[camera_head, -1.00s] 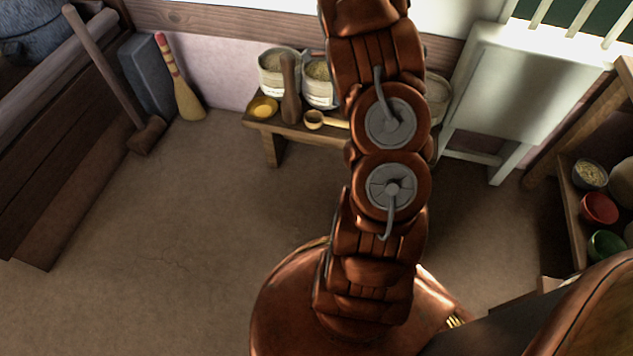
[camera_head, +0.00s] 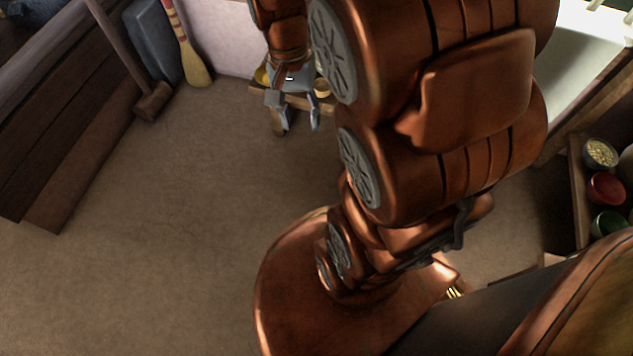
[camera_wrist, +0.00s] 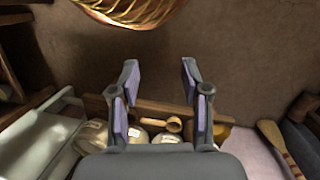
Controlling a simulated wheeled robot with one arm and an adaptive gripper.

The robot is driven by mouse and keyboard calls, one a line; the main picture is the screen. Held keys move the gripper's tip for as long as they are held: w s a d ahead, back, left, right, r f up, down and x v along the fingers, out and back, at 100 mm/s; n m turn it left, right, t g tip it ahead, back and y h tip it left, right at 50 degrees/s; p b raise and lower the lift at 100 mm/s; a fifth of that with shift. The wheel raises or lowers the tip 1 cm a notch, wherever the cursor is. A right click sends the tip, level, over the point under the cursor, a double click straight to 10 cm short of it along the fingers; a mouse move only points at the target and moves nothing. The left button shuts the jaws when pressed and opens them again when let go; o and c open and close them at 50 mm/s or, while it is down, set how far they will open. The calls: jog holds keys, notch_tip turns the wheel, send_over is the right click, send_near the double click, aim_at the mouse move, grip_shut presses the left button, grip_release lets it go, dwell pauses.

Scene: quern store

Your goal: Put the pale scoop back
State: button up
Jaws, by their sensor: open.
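The pale scoop (camera_wrist: 174,125) lies on a low wooden bench (camera_wrist: 97,104) in the wrist view, its round bowl between the lines of my fingers and its handle pointing left. In the head view only the scoop's bowl (camera_head: 322,87) shows, just right of my gripper; its handle is hidden behind my arm. My gripper (camera_head: 296,124) is open and empty in front of the bench, with its fingers pointing down. In the wrist view my gripper (camera_wrist: 159,68) has its fingers spread, with nothing between the tips.
Pale sacks (camera_wrist: 92,135) and a yellow bowl (camera_wrist: 221,131) stand on the bench near the scoop. A broom (camera_head: 190,50) and a mallet (camera_head: 150,103) stand at left. A shelf with several bowls, including a red one (camera_head: 606,188), is at right. The floor is clear.

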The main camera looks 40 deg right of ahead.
jog(key=s+a+n, duration=0.3)
jog(key=s+n, duration=0.2)
jog(key=s, duration=0.2)
jog(key=s+a+n+g, duration=0.1)
jog(key=s+a+n, duration=0.3)
jog(key=s, duration=0.3)
jog(key=shift+r+n, duration=0.35)
jog(key=shift+n, duration=0.05)
